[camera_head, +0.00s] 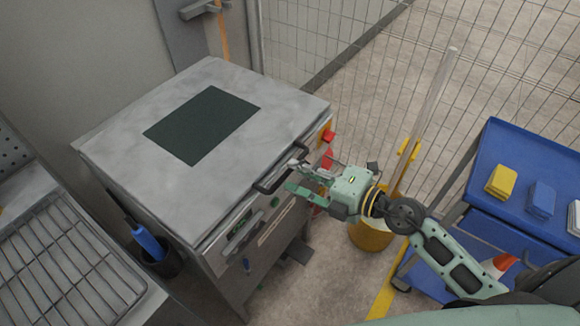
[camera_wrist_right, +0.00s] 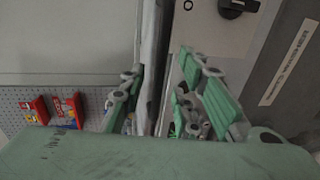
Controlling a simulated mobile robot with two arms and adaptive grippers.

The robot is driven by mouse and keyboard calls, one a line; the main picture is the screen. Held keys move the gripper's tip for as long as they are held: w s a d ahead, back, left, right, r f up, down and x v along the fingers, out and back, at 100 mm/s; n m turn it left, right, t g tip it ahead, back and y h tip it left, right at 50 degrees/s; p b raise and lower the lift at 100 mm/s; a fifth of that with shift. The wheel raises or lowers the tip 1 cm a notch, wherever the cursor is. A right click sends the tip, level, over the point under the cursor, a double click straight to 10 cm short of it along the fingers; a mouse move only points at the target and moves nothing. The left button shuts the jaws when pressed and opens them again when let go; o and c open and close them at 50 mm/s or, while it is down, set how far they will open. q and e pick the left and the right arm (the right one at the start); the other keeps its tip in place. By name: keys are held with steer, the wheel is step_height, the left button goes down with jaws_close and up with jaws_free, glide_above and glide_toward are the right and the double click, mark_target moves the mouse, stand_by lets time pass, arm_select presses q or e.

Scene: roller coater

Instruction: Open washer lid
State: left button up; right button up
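The washer is a grey metal cabinet with a flat lid (camera_head: 125,150) that lies closed on top. A dark green rectangle (camera_head: 202,124) marks the lid's surface. A black bar handle (camera_head: 267,188) sticks out from the lid's front edge. My right gripper (camera_head: 292,175) is at this handle, its two fingers apart, one above the other and pointing toward the lid. In the right wrist view the fingers of the right gripper (camera_wrist_right: 166,75) are spread on both sides of the lid's edge. Whether they touch the handle cannot be told. My left gripper is not in view.
A red button (camera_head: 328,136) sits at the washer's right corner. A wire rack (camera_head: 65,265) and a blue-handled tool (camera_head: 148,242) stand at the left. A yellow bucket (camera_head: 370,238) with a mop and a blue cart (camera_head: 520,165) stand at the right. Mesh fencing runs behind.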

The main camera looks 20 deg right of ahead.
mark_target(290, 170)
steer(key=shift+x, duration=1.6)
jaws_close()
